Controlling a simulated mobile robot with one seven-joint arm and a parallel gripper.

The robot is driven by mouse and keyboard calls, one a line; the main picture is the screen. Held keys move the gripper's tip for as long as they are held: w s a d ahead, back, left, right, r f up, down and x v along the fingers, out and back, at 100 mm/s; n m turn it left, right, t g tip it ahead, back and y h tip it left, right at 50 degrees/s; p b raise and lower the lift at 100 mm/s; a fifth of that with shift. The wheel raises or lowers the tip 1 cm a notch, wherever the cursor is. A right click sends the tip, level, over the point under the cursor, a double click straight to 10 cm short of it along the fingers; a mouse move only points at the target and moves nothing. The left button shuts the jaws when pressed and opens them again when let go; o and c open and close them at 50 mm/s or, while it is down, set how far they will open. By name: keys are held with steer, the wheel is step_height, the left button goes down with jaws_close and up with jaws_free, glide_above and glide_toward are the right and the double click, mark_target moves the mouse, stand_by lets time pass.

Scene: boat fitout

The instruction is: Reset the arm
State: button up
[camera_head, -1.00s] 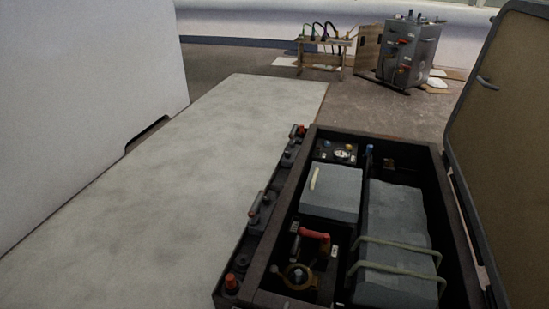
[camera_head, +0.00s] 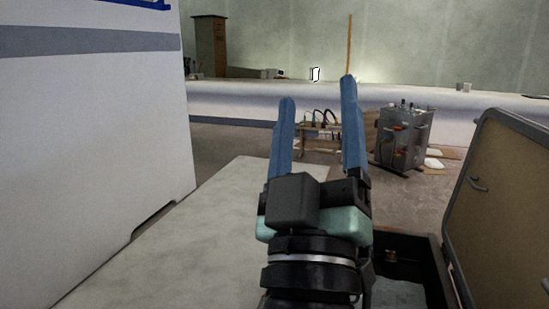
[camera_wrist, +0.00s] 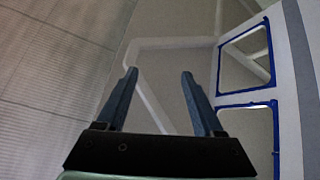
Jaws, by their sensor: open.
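My gripper (camera_head: 318,95) is raised in front of the head camera, its two blue fingers pointing up and apart. It is open with nothing between the fingers. In the wrist view my gripper (camera_wrist: 159,73) also shows two spread fingers with an empty gap. Behind the gap there is a pale wall and blue-edged window openings (camera_wrist: 246,56) at the right. The arm hides much of the dark open box (camera_head: 425,262) at the lower right.
A pale flat surface (camera_head: 150,255) lies to the left, beside a tall white panel (camera_head: 90,130). The box's raised lid (camera_head: 505,200) stands at the right. A grey metal unit (camera_head: 403,138) and a small wooden stand with cables (camera_head: 322,135) are on the floor behind.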

steer(key=s+a+r+m+t+y+p, duration=0.1)
steer(key=s+a+r+m+y, duration=0.1)
steer(key=s+r, duration=0.3)
steer(key=s+a+r+m+t+y+p, duration=0.1)
steer(key=s+a+r+m+p, duration=0.15)
steer(key=r, duration=0.55)
step_height(320, 180, up, 36)
steer(key=p, duration=3.6)
steer(key=shift+d+r, duration=0.25)
steer(key=shift+o, duration=0.4)
steer(key=shift+r+p, duration=0.15)
steer(key=shift+p, duration=0.15)
